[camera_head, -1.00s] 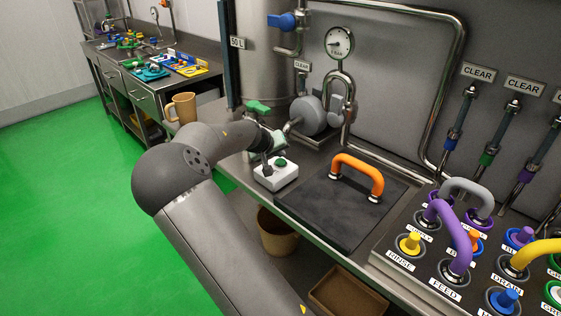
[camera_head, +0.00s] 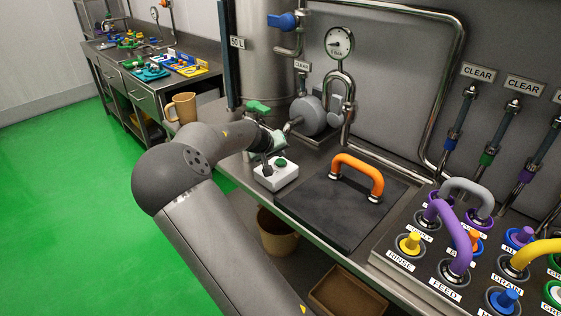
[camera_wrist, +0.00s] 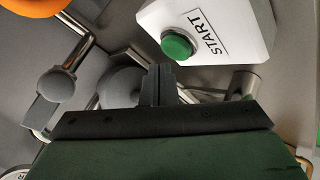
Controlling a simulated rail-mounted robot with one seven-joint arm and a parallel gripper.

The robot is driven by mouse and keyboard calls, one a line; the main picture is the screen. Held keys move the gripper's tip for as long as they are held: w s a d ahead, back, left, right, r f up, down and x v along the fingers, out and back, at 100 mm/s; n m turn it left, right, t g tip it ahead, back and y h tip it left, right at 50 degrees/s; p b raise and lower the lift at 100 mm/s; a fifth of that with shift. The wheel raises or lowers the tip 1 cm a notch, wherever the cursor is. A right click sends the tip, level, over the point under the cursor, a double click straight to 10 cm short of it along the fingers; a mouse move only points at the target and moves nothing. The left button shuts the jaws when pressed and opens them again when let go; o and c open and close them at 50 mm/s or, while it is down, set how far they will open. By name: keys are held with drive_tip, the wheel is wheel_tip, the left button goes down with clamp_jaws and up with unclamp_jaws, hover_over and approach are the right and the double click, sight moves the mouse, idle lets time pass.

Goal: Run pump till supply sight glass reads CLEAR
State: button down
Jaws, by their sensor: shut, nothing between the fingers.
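The white START box (camera_head: 277,175) with a green button (camera_head: 281,161) stands on the steel bench. The box (camera_wrist: 225,25) and green button (camera_wrist: 177,45) also show in the wrist view. My gripper (camera_wrist: 160,82) is shut and empty, with its fingertips apart from the button in that picture. In the head view my wrist is beside the box and the fingertips are hard to make out. The grey round pump (camera_head: 307,115) sits behind the box. A small CLEAR sign (camera_head: 301,66) hangs on the pipe above the pump. I cannot tell which sight glass is the supply one.
A dark mat with an orange handle (camera_head: 358,175) lies right of the box. A control panel with labelled knobs and handles (camera_head: 450,290) is at the lower right. Two more CLEAR signs (camera_head: 478,72) (camera_head: 525,86) are on the wall. A gauge (camera_head: 339,42) stands above the pump.

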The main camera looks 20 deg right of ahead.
sight(279, 162)
drive_tip(key=shift+f, duration=0.15)
drive_tip(key=shift+f+b, duration=0.3)
drive_tip(key=shift+b, duration=0.05)
drive_tip(key=shift+f+b, duration=0.4)
drive_tip(key=shift+f, duration=0.1)
idle(0.5)
drive_tip(key=shift+r, duration=0.1)
drive_tip(key=shift+r+p, duration=0.5)
drive_tip(key=shift+r, duration=0.3)
drive_tip(key=shift+r, duration=0.15)
drive_tip(key=shift+r+p, duration=1.45)
drive_tip(key=shift+r, duration=0.9)
idle(3.1)
